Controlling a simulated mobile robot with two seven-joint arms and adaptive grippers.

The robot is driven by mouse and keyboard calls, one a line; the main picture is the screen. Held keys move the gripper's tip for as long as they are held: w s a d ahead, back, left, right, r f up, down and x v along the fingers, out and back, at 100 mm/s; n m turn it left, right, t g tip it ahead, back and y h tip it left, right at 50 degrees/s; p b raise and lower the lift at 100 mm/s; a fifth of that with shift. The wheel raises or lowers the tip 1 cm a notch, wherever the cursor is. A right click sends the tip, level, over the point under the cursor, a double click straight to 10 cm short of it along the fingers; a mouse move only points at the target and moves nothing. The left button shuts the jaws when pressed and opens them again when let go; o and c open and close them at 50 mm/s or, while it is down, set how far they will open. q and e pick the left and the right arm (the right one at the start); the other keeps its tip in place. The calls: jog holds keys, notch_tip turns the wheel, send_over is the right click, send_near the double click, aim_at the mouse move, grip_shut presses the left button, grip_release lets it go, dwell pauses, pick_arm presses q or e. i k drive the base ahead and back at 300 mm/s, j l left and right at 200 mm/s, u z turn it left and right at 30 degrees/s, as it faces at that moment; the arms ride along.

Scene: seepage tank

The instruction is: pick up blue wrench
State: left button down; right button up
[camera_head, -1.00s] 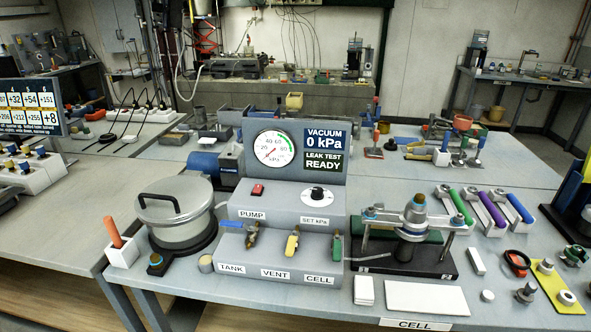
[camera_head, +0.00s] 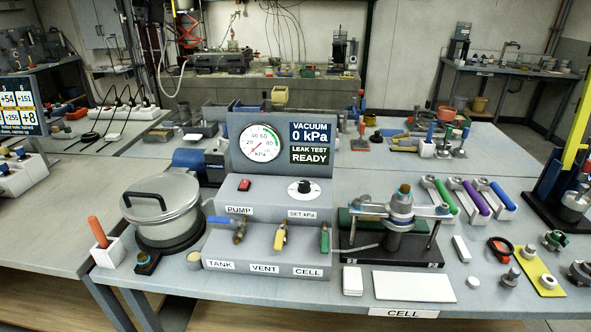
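The blue wrench (camera_head: 503,196) has a blue handle and lies tilted in a white holder at the right of the bench, behind the yellow plate. It is the rightmost of three similar wrenches. The purple wrench (camera_head: 476,198) lies just left of it, and the green wrench (camera_head: 445,196) is left of that. Neither of my grippers is in view.
The test cell (camera_head: 400,212) with its clamp bar stands left of the wrenches. The vacuum panel (camera_head: 262,186) and lidded tank (camera_head: 163,212) fill the middle and left. A yellow plate (camera_head: 536,271) with fittings lies in front. A blue-posted stand (camera_head: 574,165) is close on the right.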

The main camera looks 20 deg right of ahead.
aim_at(510, 206)
jog(key=z, duration=1.3)
